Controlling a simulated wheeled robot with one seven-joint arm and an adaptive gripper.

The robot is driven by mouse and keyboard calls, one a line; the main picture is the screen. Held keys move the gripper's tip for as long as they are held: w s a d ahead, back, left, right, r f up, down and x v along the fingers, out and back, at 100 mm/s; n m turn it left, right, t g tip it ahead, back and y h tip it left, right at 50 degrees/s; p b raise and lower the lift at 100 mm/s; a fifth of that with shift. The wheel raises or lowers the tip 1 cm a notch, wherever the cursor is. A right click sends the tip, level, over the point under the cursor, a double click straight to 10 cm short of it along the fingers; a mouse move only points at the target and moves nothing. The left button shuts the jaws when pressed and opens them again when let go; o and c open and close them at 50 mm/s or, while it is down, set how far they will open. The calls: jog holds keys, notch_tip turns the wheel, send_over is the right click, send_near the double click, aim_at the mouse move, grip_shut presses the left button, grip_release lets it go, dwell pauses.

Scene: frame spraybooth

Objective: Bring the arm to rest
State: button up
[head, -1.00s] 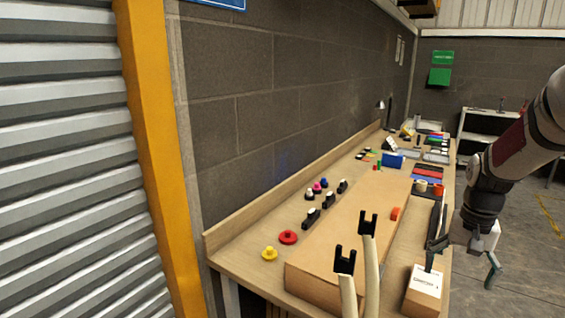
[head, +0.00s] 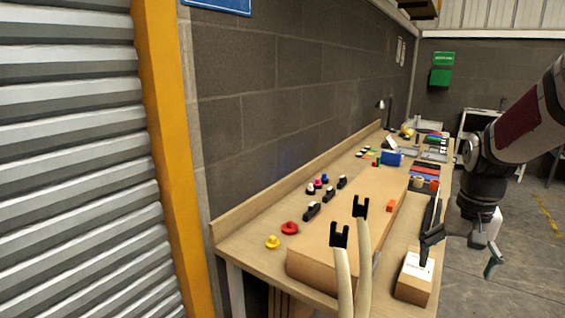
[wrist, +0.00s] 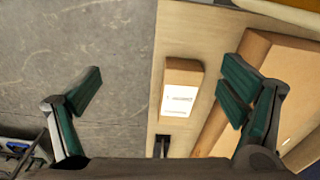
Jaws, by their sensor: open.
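My gripper (head: 462,250) is on the right of the head view, hanging from my arm beside the bench's right edge. Its fingers are spread wide with nothing between them. In the wrist view my gripper (wrist: 160,95) shows green-padded fingers, one over the floor and the other over the bench. A small cardboard box with a white label (head: 413,283) stands on the bench near my gripper's left finger in the head view. In the wrist view this small box (wrist: 182,75) lies between the two fingers, below them.
The wooden bench (head: 250,262) runs along the dark block wall. A long cardboard box (head: 318,262) with two pale forked prongs (head: 350,250) before it fills its near end. Red (head: 289,228) and yellow knobs (head: 272,242) lie left. Open grey floor (head: 525,255) is at right.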

jog(key=s+a+r+n+t, duration=0.2)
jog(key=s+a+r+n, duration=0.1)
jog(key=s+a+r, duration=0.65)
jog(key=s+a+n+t, duration=0.2)
jog(key=s+a, duration=0.3)
jog(key=s, duration=0.5)
jog(key=shift+s+a+f+n, duration=0.25)
jog(key=shift+s+a+n, duration=0.05)
jog(key=shift+s+a, duration=0.1)
